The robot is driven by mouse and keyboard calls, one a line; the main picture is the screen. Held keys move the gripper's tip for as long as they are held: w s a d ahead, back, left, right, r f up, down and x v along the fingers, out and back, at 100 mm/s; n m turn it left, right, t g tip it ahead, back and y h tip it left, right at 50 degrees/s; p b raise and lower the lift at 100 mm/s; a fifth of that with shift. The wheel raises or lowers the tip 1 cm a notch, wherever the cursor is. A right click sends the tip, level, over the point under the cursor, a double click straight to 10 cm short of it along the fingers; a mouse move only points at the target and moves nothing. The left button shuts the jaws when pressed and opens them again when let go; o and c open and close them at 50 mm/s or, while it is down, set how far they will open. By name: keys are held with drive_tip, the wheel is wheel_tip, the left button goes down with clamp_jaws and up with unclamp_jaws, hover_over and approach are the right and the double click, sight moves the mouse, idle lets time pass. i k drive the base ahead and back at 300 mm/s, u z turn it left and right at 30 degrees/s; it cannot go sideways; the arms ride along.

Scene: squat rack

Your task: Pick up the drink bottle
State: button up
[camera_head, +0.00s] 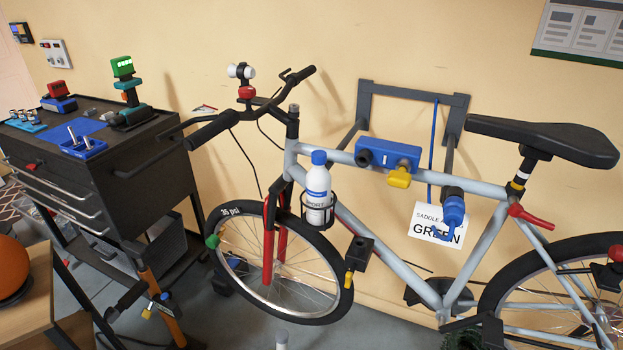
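The drink bottle (318,188) is white with a blue cap and a blue band with lettering. It stands nearly upright in a black bottle cage (304,212) on the lower frame tube of a grey bicycle (376,248). Its upper part is in plain view above the cage ring, and its lower part shows behind the cage's thin bars. My gripper is not in view, and nothing is seen touching the bottle.
The handlebar (213,130) and red fork (268,245) are left of the bottle. A blue box (388,153) and a black saddle (545,140) are right. A black tool cart (95,165) stands left. A small pale object (282,340) is cut off at the bottom edge.

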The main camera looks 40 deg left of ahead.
sight(318, 179)
drive_tip(key=u, duration=0.8)
drive_tip(key=i, duration=0.7)
drive_tip(key=u, duration=0.6)
